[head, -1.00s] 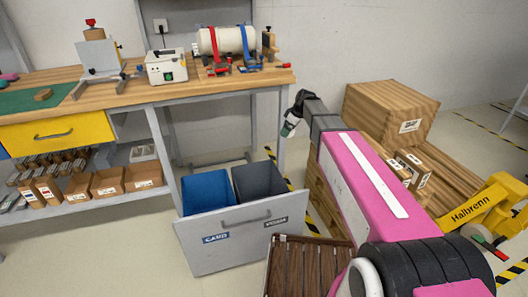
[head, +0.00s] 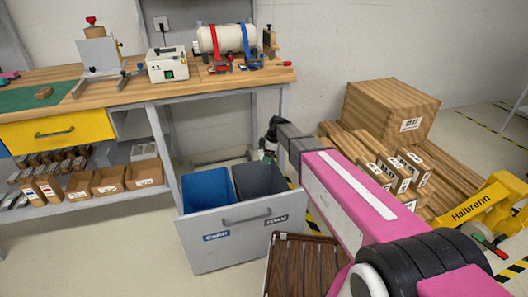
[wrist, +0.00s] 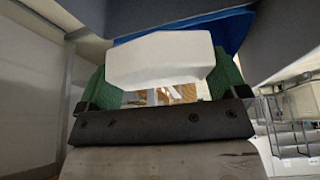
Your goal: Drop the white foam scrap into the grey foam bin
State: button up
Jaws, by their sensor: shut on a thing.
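The white foam scrap (wrist: 160,60) is held between the green fingers of my gripper (wrist: 162,78) in the wrist view. In the head view my gripper (head: 268,152) is small and dark, just above the back edge of the grey foam bin (head: 258,180). The scrap is too small there to make out clearly. The grey bin sits in the pulled-out drawer, right of the blue bin (head: 207,190), behind the panel with a dark label at its right. In the wrist view a blue surface (wrist: 236,28) shows behind the scrap.
The drawer front (head: 235,245) carries a handle and a blue "CARD" label. The workbench (head: 130,98) stands behind and left. A dark slatted crate (head: 300,265) lies in front right of the drawer. Boxes on a pallet and a yellow pallet jack (head: 480,207) are at right.

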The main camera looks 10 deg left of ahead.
jog(key=shift+f, duration=1.35)
jog(key=o, duration=0.6)
jog(key=shift+c, duration=0.2)
jog(key=v, duration=1)
jog(key=shift+r, duration=0.4)
jog(key=shift+d, duration=0.15)
